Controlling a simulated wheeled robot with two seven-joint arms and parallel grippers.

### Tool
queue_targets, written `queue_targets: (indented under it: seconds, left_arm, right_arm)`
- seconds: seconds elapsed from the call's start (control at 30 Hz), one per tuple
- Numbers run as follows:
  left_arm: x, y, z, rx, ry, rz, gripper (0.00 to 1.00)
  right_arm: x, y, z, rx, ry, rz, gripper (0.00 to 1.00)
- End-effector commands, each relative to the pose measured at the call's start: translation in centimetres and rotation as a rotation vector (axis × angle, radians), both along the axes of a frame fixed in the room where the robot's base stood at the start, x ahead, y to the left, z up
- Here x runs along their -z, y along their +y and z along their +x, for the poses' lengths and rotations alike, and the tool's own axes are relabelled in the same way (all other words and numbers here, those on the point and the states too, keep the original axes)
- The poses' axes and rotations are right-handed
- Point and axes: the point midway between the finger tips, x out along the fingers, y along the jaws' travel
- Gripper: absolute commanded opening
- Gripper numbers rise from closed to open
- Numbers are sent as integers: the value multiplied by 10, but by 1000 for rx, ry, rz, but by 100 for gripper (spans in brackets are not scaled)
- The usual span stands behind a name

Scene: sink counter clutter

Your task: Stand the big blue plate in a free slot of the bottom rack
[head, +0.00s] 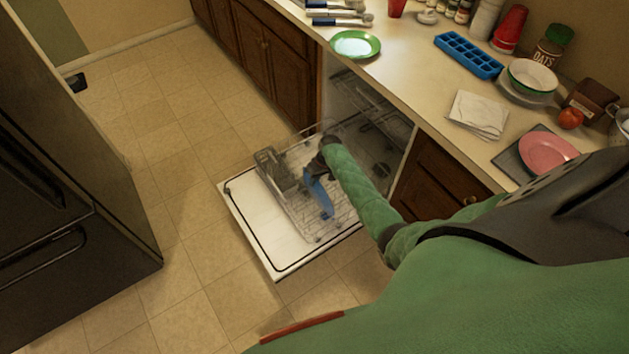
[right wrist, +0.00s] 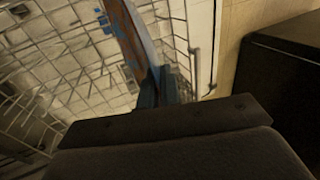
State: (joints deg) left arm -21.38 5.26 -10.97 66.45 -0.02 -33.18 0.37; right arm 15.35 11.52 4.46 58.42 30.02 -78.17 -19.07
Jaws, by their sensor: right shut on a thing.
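The big blue plate (head: 318,194) is seen nearly edge-on in the head view, upright over the bottom rack (head: 301,222). My right gripper (head: 322,168) is shut on its upper part. In the right wrist view the plate (right wrist: 128,35) runs out from the gripper (right wrist: 160,88) among the rack's wires (right wrist: 60,50). I cannot tell whether its lower edge touches the rack or sits in a slot. The rack stands pulled out over the open dishwasher door (head: 262,226). My left gripper is not in view.
A grey cutlery basket (head: 273,170) stands at the rack's left side. The upper rack (head: 372,105) is inside the dishwasher. The counter (head: 425,85) above holds a green-rimmed plate (head: 355,44), a blue ice tray (head: 468,55) and a pink plate (head: 548,152). The floor at left is clear.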

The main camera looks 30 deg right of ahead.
Motion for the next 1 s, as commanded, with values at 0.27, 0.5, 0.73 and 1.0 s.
queue_targets:
  seconds: [0.27, 0.5, 0.73, 1.0]
  left_arm:
    - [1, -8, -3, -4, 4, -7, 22]
    - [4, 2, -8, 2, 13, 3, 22]
    - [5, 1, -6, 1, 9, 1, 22]
    - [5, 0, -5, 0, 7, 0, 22]
  right_arm:
    - [-1, 0, 1, 1, -2, 0, 0]
    - [-1, 0, 1, 1, -2, 0, 0]
    - [1, 0, 1, 0, -1, 0, 0]
    - [3, 0, 1, 0, -1, 0, 19]
